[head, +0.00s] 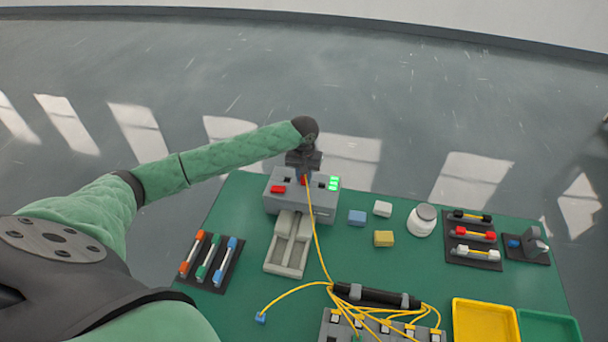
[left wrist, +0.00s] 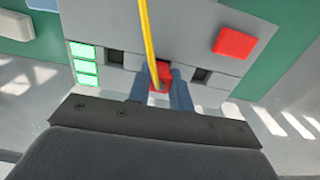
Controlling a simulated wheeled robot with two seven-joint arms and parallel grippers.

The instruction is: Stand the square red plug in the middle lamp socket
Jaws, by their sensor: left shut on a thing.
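The square red plug (head: 304,181) is on the end of a yellow cable and also shows in the left wrist view (left wrist: 160,73). My left gripper (head: 304,170) is shut on it, with one finger on each side in the left wrist view (left wrist: 158,88). The plug is over the middle of the grey lamp box (head: 272,205), between two dark sockets, one on the left (left wrist: 110,55) and one on the right (left wrist: 201,76). The middle socket is hidden behind plug and fingers; I cannot tell how deep the plug sits. Three green lamps (left wrist: 85,66) are lit.
A red button (head: 278,189) is on the box, with a grey tray (head: 270,262) in front. The yellow cable (head: 316,240) runs to a black bundle (head: 370,295). Blue (head: 357,217), white (head: 382,209) and yellow (head: 383,239) blocks and a white jar (head: 422,222) stand right.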

